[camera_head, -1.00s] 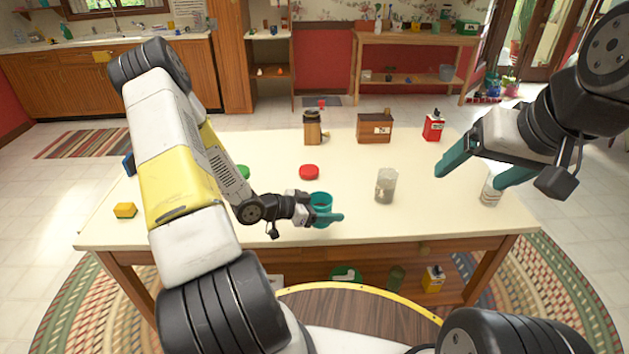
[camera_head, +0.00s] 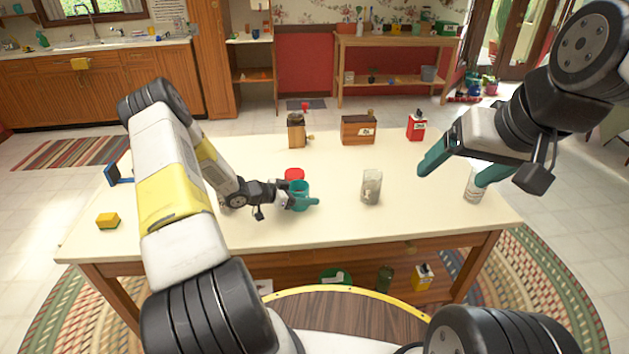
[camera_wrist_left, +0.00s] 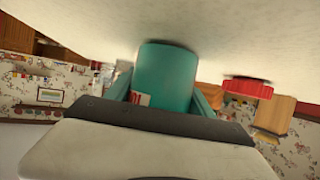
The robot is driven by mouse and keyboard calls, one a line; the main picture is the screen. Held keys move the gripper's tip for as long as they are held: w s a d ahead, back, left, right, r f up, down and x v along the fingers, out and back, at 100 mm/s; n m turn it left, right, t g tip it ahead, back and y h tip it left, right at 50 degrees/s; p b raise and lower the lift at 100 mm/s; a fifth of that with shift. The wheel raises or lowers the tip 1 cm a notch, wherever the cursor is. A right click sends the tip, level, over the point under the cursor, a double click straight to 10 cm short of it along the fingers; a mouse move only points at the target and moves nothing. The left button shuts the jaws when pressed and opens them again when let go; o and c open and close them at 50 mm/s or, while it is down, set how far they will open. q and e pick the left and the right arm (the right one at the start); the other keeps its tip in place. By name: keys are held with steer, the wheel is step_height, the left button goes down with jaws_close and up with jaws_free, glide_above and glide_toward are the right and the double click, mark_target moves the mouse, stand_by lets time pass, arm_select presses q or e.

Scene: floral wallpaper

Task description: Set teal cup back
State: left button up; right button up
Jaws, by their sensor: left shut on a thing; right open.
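The teal cup (camera_head: 301,190) is upright between the fingers of my left gripper (camera_head: 303,201), which is shut on it. It stands at or just above the tabletop, left of the clear jar and just in front of the red lid (camera_head: 294,174). In the left wrist view, which looks upside down, the teal cup (camera_wrist_left: 166,72) sits between both teal fingers, close to the white table surface; whether it touches is unclear. The red lid (camera_wrist_left: 248,88) shows beside it. My right gripper (camera_head: 460,170) is open over the table's right side, with a pale container (camera_head: 474,186) partly behind its finger.
The cream table (camera_head: 330,222) also holds a clear jar (camera_head: 371,187), a coffee grinder (camera_head: 297,130), a wooden box (camera_head: 358,129), a red can (camera_head: 417,127) and a yellow block (camera_head: 107,220). Bare tabletop lies between the lid and the back items. My left arm hides part of the left side.

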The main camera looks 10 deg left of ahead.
arm_select(q)
steer(key=shift+f, duration=0.15)
steer(key=o, duration=1.6)
steer(key=shift+c, duration=0.2)
